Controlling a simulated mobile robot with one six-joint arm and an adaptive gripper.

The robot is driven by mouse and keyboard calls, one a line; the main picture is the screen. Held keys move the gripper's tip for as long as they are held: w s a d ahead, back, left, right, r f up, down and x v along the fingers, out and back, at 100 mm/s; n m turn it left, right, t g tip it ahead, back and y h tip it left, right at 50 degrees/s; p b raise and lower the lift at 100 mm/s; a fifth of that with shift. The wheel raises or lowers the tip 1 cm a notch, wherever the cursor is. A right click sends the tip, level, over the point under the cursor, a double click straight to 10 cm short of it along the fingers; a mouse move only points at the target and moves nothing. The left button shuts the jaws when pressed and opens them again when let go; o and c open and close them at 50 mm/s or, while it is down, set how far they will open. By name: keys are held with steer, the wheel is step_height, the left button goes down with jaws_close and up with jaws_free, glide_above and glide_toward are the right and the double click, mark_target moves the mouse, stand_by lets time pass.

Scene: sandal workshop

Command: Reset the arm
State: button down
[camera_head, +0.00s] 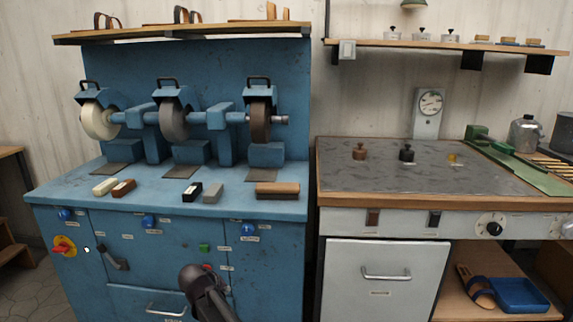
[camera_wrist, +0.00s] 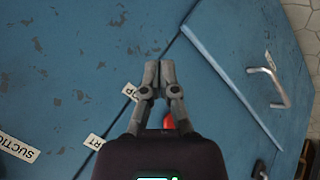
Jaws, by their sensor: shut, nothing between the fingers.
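My gripper (camera_wrist: 159,75) is in the wrist view, its two grey fingers together with nothing between them. It points at the blue front of the grinding bench (camera_wrist: 70,50). A red button (camera_wrist: 168,121) shows partly behind the fingers. A label ending in "OP" (camera_wrist: 130,91) is just left of the fingertips. In the head view, a dark part of my arm (camera_head: 204,288) stands in front of the lower middle of the bench; the fingertips cannot be made out there. I cannot tell whether the fingers touch the panel.
The bench front carries a red knob on yellow (camera_head: 64,247), a green button (camera_head: 204,248), a lever (camera_head: 113,258) and a drawer handle (camera_head: 166,311). Three grinding wheels stand above. A grey-topped worktable (camera_head: 380,178) adjoins at right, above a white drawer (camera_head: 386,285).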

steer(key=s+d+f+m+g, duration=0.2)
steer(key=s+d, duration=0.1)
steer(key=d, duration=0.8)
steer(key=s+d+f+m+g, duration=0.1)
steer(key=s+d+m+g, duration=0.1)
steer(key=d, duration=1)
steer(key=s+d+f+m+g+y, duration=0.1)
steer(key=s+d+m+g+y, duration=0.25)
steer(key=s+d, duration=0.9)
step_height(320, 180, up, 35)
steer(key=w+d+p, duration=0.1)
steer(key=w+p, duration=0.1)
steer(key=p, duration=3.3)
steer(key=shift+r+p, duration=0.2)
steer(key=shift+p, duration=0.1)
